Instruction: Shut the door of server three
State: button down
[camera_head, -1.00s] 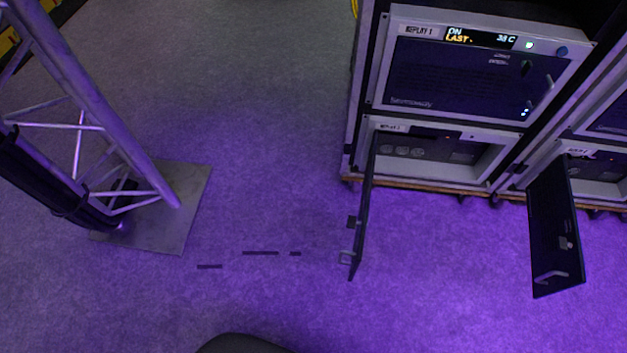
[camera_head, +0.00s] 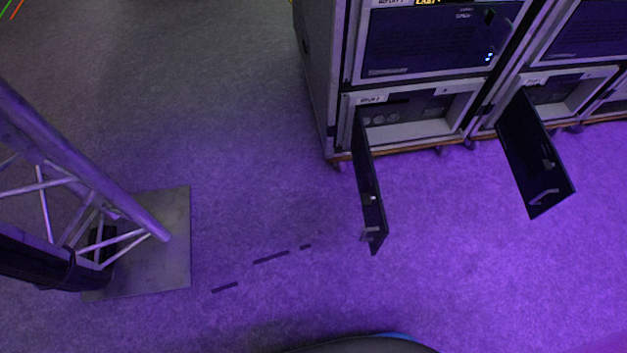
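Two lower server units have their doors standing open. The left lower server (camera_head: 425,133) has a dark door (camera_head: 370,190) hinged at its left side, swung out toward me, with a small handle near its outer end. The right lower server (camera_head: 563,98) also has a dark open door (camera_head: 535,155), swung out over the floor with a handle near its lower edge. Labels on the lower units are too small to read surely, so I cannot tell which is server three. My gripper is not in view.
A shut upper server (camera_head: 440,40) sits above the left one. A metal truss (camera_head: 100,180) stands on a floor plate (camera_head: 165,260) at the left. Dark tape strips (camera_head: 270,257) lie on the carpet. The floor between truss and racks is clear.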

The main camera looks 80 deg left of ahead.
aim_at(378, 229)
jog(key=u, duration=2.4)
jog(key=i, duration=0.5)
jog(key=u, duration=0.6)
jog(key=k, duration=0.95)
jog(key=z, duration=1.15)
jog(key=i, duration=0.5)
